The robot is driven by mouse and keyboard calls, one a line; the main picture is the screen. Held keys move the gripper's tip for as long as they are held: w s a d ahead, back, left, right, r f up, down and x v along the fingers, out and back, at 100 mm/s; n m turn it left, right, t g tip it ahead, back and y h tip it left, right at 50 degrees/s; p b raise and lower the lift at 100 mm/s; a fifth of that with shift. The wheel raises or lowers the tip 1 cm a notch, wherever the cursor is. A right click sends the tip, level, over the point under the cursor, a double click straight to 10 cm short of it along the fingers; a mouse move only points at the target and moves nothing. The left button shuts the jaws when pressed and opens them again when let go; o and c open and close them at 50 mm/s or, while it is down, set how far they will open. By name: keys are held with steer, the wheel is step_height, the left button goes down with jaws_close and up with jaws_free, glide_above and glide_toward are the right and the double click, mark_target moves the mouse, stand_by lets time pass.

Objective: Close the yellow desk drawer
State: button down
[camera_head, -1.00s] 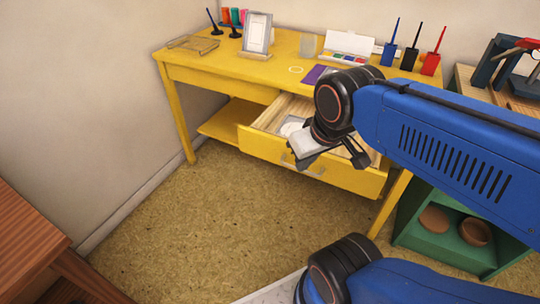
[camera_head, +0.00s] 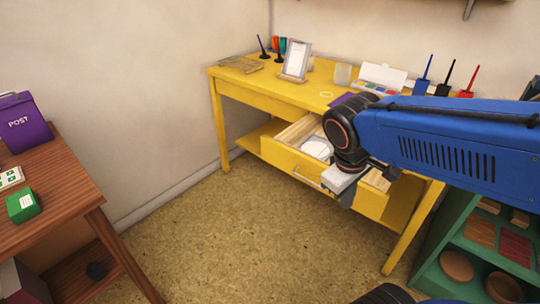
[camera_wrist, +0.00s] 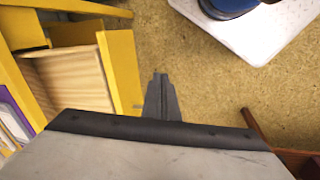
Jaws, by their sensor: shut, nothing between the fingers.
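The yellow desk drawer (camera_head: 287,165) stands pulled out from the yellow desk (camera_head: 262,88), its inside showing from above. I cannot tell whether the fingers touch the front.
A brown table (camera_head: 55,188) with a purple post box (camera_head: 19,122) and a green box (camera_head: 22,205) stands at the left. A green shelf (camera_head: 455,250) is at the lower right. The floor before the drawer is clear.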

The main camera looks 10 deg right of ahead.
steer(key=w+n+h, duration=0.1)
steer(key=n, duration=0.1)
steer(key=n+t+h, duration=0.9)
steer(key=n+h, duration=0.2)
steer(key=n, duration=0.8)
glide_toward(273, 147)
steer(key=x, duration=0.6)
steer(key=shift+d, duration=0.2)
steer(key=shift+w+d, duration=0.1)
steer(key=x, duration=2.6)
steer(key=shift+w+d+r, duration=0.15)
steer(key=shift+r, duration=0.15)
steer(key=shift+w+d+r, duration=0.1)
steer(key=shift+w+d, duration=0.05)
steer(key=shift+w, duration=0.05)
steer(key=shift+d+r, duration=0.1)
